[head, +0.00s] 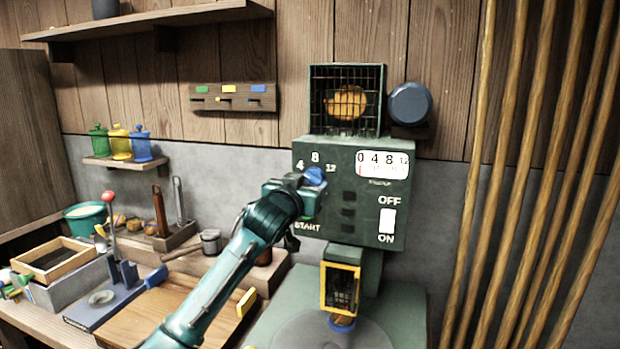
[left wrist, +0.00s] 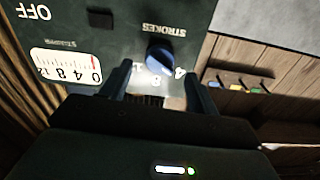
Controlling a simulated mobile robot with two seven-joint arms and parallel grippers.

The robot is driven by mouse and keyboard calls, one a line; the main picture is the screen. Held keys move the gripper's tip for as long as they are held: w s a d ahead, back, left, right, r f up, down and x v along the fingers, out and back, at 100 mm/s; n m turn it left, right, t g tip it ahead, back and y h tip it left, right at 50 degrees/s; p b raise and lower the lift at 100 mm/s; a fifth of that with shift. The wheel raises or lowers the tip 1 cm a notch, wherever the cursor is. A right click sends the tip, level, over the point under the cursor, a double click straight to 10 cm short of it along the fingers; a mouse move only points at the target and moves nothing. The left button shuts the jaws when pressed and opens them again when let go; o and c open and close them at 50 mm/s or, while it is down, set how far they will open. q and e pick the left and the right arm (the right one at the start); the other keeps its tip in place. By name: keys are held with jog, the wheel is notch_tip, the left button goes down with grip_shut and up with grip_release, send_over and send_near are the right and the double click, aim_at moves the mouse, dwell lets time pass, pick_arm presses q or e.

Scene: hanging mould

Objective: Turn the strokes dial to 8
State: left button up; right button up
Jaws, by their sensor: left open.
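The strokes dial is a blue knob (head: 314,176) on the green machine's front panel (head: 340,215), with the marks 4, 8 and 12 around it in the head view. In the left wrist view the blue dial (left wrist: 160,60) sits just beyond and between the fingertips, under the upside-down word STROKES. My left gripper (left wrist: 157,78) is open, with one finger on each side of the dial's line. I cannot tell if the fingers touch it. In the head view my left gripper (head: 300,195) covers the panel just below the dial. My right gripper is not in view.
A white counter display (head: 382,165) and an OFF/ON switch (head: 387,221) sit right of the dial. A wire cage (head: 346,98) stands on top of the machine. Wooden poles (head: 530,170) lean at the right. A bench with trays (head: 60,262) and tools is at the left.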

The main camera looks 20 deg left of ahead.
aim_at(311, 179)
pick_arm(q)
jog(key=shift+w, duration=1.55)
jog(key=c, duration=1)
